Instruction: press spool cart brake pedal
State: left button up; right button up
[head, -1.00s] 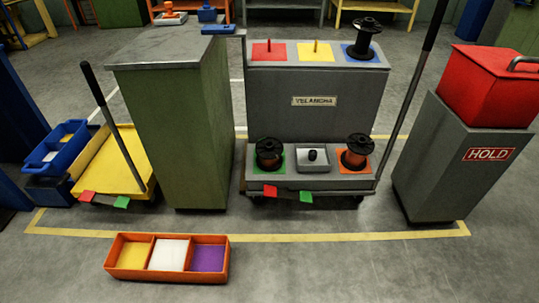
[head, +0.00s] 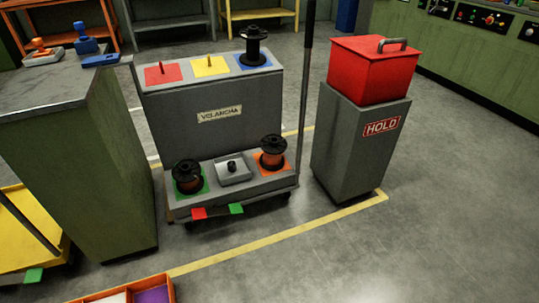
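The grey spool cart (head: 215,122) with a "VELANCHA" label stands in the middle of the head view. At its low front edge are two small pedals, a red one (head: 199,213) on the left and a green one (head: 236,209) on the right. Its lower step carries two dark-flanged spools with orange-brown winding, one on a green pad (head: 187,177) and one on an orange pad (head: 272,152). A black spool (head: 253,46) stands on the top's blue pad. Neither of my grippers shows in the view.
A green cabinet (head: 95,175) stands close on the cart's left. A grey "HOLD" pedestal (head: 345,150) with a red box (head: 372,68) stands on the right. An orange tray (head: 120,292) lies on the floor in front. The floor at the front right is clear.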

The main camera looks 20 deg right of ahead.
aim_at(198, 213)
jog(key=i+j+u, duration=0.45)
jog(key=i+j, duration=0.35)
jog(key=i, duration=0.1)
